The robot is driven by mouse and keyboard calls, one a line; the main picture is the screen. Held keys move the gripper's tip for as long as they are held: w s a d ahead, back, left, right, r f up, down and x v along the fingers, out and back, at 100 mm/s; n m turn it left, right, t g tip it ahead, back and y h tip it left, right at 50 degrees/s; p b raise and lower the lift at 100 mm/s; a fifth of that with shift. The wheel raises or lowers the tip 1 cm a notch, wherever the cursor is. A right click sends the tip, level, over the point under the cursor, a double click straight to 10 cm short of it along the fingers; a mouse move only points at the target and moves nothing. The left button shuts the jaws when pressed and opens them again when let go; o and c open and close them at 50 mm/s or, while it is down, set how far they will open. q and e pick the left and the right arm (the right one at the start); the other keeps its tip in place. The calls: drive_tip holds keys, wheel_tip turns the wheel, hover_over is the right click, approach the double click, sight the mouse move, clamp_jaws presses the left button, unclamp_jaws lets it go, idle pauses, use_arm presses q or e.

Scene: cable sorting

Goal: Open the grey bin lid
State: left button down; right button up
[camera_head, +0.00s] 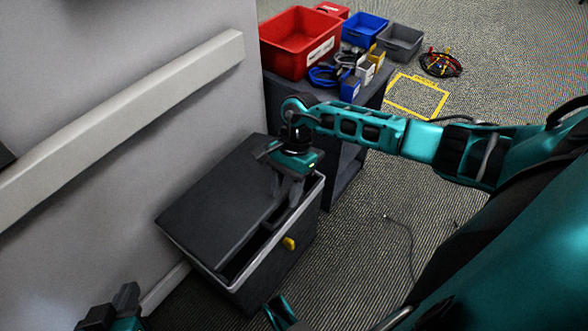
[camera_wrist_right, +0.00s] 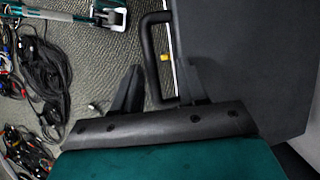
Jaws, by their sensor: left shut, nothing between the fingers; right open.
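The grey bin (camera_head: 285,265) stands against the wall, with a pale rim and a yellow latch (camera_head: 289,243) on its front. Its dark lid (camera_head: 215,195) lies over the top; a dark strip runs along its front edge, and I cannot tell if the lid is slightly raised. My right gripper (camera_head: 287,188) is open above the lid's front edge. In the right wrist view its fingers (camera_wrist_right: 158,88) stand on either side of a black loop handle (camera_wrist_right: 147,45) beside the lid (camera_wrist_right: 235,60). My left gripper (camera_head: 112,307) is shut and empty at the bottom left.
Behind the bin, a dark table (camera_head: 340,105) holds a red bin (camera_head: 298,45), a blue bin (camera_head: 365,28), a grey tray (camera_head: 401,42) and several small items. Cables (camera_head: 440,63) lie on the carpet near a yellow floor outline (camera_head: 420,115). A wall rail (camera_head: 120,110) runs at left.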

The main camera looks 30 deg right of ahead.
drive_tip(key=shift+s+f, duration=0.2)
drive_tip(key=shift+f, duration=0.1)
drive_tip(key=shift+a, duration=0.1)
idle(0.3)
